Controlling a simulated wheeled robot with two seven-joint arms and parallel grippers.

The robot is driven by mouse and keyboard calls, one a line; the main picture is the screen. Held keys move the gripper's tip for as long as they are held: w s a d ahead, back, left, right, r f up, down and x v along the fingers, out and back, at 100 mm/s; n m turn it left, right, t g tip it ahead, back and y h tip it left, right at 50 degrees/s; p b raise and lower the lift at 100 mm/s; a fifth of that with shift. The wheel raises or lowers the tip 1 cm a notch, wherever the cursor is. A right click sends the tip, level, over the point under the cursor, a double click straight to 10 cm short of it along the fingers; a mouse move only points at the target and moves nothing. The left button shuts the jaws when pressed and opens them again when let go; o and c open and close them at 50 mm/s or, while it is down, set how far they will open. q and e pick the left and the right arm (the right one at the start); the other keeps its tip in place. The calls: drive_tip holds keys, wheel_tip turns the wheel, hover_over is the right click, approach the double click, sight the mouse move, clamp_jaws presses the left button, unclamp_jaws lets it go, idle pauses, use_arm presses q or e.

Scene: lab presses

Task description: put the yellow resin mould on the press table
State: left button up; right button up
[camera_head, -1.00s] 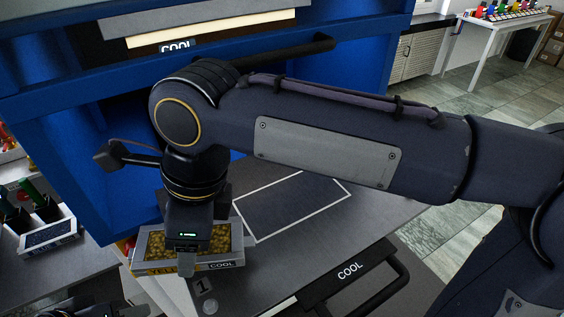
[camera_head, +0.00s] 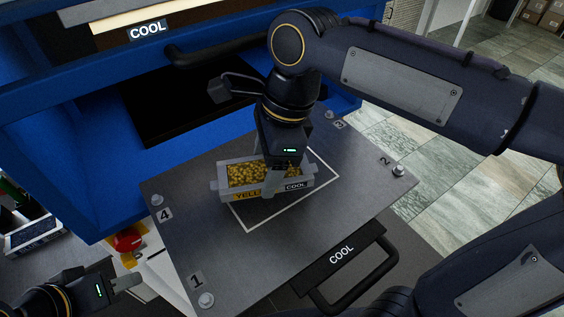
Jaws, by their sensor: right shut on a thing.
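The yellow resin mould (camera_head: 245,177) is a grey box of yellow granules with "YELL..." and "COOL" on its front. My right gripper (camera_head: 275,180) comes down from above and is shut on it, hiding part of its right side. The mould is over the white-outlined dark rectangle on the grey press table (camera_head: 340,235), overlapping its left part; I cannot tell whether it touches the surface. My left gripper (camera_head: 125,282) is at the lower left, away from the mould; its jaws are not clear.
The blue press (camera_head: 75,160) has a dark opening (camera_head: 180,110) behind the table. Numbered bolts stand at the table's corners. A black handle marked COOL (camera_head: 360,275) is at the front. A red button (camera_head: 128,239) stands at the left.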

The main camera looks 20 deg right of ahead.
drive_tip(key=shift+w+d+r, duration=0.1)
drive_tip(key=shift+w+d, duration=0.15)
drive_tip(key=shift+d, duration=0.35)
drive_tip(key=shift+w+d, duration=0.2)
drive_tip(key=shift+d, duration=0.35)
drive_tip(key=f, duration=0.1)
drive_tip(key=f+p, duration=0.1)
drive_tip(key=f, duration=0.1)
drive_tip(key=shift+d, duration=0.4)
drive_tip(key=shift+w+a+f, duration=0.1)
drive_tip(key=shift+f, duration=0.2)
drive_tip(key=shift+f, duration=0.15)
drive_tip(key=o, duration=1.4)
drive_tip(key=v, duration=1.1)
drive_tip(key=shift+a, duration=0.1)
drive_tip(key=shift+d+r, duration=0.25)
drive_tip(key=shift+r, duration=0.35)
